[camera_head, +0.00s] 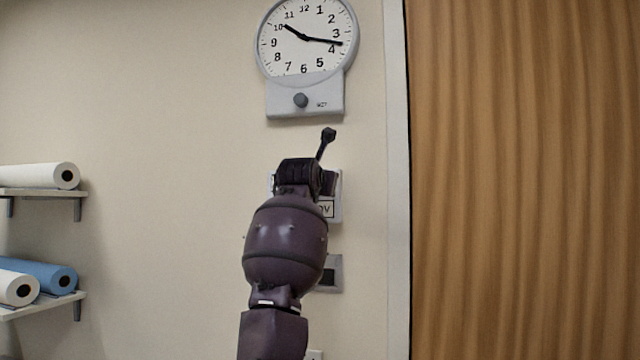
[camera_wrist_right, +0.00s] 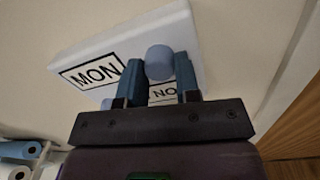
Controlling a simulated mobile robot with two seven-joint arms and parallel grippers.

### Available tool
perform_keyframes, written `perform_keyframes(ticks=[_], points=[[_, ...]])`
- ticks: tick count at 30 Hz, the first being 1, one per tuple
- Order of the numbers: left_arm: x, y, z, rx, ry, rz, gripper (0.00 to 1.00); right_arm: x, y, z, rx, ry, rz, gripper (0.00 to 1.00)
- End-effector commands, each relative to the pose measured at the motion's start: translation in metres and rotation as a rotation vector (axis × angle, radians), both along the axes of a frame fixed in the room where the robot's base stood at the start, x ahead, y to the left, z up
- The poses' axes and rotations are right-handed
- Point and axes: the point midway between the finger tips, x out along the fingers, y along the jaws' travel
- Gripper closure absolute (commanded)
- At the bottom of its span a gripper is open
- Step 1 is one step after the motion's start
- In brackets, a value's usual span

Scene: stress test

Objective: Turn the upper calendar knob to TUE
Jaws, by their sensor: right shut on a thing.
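The white calendar block (camera_wrist_right: 110,45) fills the upper middle of the right wrist view. Its upper window (camera_wrist_right: 92,73) reads MON. A second window (camera_wrist_right: 163,93), partly covered by my gripper, shows "NO". The round blue-grey upper knob (camera_wrist_right: 159,62) sits between the two fingers of my right gripper (camera_wrist_right: 159,72), which is shut on it. In the head view my right arm and gripper (camera_head: 297,172) hide most of the calendar (camera_head: 338,187). The lower knob cannot be made out. My left gripper is not in view.
A wall clock (camera_head: 305,40) with a small grey knob (camera_head: 300,100) hangs above the calendar. A grey wall plate (camera_head: 336,273) is below it. A wooden door (camera_head: 520,180) stands at the right. Shelves with paper rolls (camera_head: 40,176) are at the left.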

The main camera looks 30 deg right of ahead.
Motion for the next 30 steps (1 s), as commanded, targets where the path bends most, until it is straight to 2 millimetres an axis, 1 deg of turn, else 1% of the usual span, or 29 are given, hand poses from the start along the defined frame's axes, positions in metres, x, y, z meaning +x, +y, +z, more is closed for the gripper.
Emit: perform_keyframes(ticks=[5, 11, 30], points=[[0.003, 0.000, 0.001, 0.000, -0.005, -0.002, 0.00, 0.000, 0.000, 0.000, 0.012, -0.012, 0.000, 0.93], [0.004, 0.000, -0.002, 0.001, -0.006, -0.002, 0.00, 0.000, 0.001, -0.001, 0.063, -0.075, 0.001, 0.93], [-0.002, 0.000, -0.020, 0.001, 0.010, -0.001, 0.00, 0.001, 0.001, -0.001, 0.369, -0.433, 0.001, 0.93]])
